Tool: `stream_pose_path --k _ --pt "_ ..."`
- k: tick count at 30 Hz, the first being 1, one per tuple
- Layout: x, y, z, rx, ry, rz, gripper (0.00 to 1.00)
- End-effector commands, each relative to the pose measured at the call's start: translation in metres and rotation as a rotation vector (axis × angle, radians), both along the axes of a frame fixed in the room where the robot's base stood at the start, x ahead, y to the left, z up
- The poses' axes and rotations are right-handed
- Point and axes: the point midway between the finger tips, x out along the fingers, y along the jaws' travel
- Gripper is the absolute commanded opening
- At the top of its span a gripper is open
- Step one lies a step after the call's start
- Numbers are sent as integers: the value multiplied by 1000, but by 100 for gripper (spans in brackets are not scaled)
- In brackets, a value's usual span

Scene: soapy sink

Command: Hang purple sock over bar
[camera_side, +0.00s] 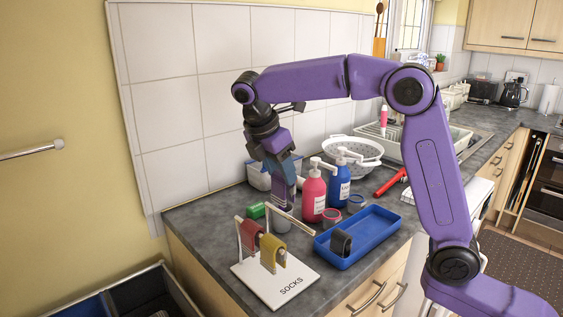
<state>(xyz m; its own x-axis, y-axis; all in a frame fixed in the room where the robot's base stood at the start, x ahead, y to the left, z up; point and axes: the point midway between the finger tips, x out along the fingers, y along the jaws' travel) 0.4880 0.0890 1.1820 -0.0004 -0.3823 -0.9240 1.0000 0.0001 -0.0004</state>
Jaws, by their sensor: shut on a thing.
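My gripper (287,202) points down behind the white sock rack and is shut on a purple sock (285,189). The sock is small in view and hard to tell from the fingers. The rack's bar (290,221) runs between white posts on a white base marked SOCKS (291,286). A dark red sock (250,236) and a yellow sock (272,252) hang over rack bars. My gripper is close to the far part of the rack; whether the purple sock touches a bar I cannot tell.
A blue tray (385,240) with a dark grey sock (341,242) lies right of the rack. A red pump bottle (313,194) and a blue pump bottle (340,182) stand close right of my gripper. A green block (255,211) lies left; a white colander (352,152) stands behind.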

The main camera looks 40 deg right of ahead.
Motion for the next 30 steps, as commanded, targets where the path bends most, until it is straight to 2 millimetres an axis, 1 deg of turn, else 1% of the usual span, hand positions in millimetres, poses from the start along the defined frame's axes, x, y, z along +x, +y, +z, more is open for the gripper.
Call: stream_pose_path --k 15,30 --pt "0 0 -36 -1 2 0 19" --pt "0 0 -68 -1 1 0 19"
